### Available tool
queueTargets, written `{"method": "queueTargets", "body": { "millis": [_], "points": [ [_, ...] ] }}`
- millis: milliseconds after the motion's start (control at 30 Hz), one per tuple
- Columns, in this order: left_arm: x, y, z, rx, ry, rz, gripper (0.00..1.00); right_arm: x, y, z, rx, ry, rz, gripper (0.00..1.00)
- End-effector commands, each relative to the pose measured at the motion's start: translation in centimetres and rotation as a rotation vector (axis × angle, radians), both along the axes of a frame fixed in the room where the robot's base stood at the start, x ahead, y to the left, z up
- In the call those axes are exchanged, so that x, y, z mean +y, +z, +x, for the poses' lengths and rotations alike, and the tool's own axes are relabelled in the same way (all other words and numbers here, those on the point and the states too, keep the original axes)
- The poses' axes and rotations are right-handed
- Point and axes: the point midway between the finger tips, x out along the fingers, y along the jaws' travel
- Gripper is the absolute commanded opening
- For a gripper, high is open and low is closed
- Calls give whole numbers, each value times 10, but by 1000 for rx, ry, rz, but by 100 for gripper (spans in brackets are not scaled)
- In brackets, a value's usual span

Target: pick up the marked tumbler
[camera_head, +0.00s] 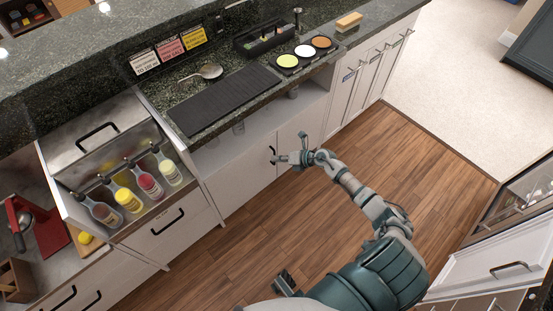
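No mark on any tumbler can be made out. Below the counter, a small glass-like object (293,93) shows at the open shelf, partly hidden by the counter edge. A second pale glass-like object (238,128) shows further left on that shelf, also mostly hidden. My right gripper (289,147) is in front of the white cabinet, below the shelf and the counter. Its fingers are spread apart with nothing visible between them.
The granite counter (226,123) holds a black mat (222,98), a strainer (208,72), a black caddy (262,40), a tray of three coloured rimmers (305,54) and a sponge (349,21). Bottles (149,184) stand in a steel rack at left. The wooden floor (395,160) is clear at right.

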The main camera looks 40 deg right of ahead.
Motion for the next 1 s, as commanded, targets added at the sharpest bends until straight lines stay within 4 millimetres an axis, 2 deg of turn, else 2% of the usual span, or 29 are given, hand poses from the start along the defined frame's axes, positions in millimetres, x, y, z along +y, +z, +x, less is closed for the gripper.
{"method": "queueTargets", "body": {
  "millis": [100, 133, 433, 800, 1000],
  "points": [
    [-1, 0, 0, 0, 0, 0, 23, -1, 0, 0, -1, -1, 1, 0],
    [-1, 0, 0, 0, 0, 1, 23, -1, 0, 0, -1, -1, 1, 5],
    [-1, 0, 0, 0, 0, 1, 23, -1, 0, 0, -1, -1, 1, 80],
    [-1, 0, 0, 0, 0, 0, 23, -2, 2, -3, -1, 0, -1, 80],
    [-1, 0, -1, 0, 0, 0, 23, -18, 16, -26, 2, 1, -4, 80]
  ]
}}
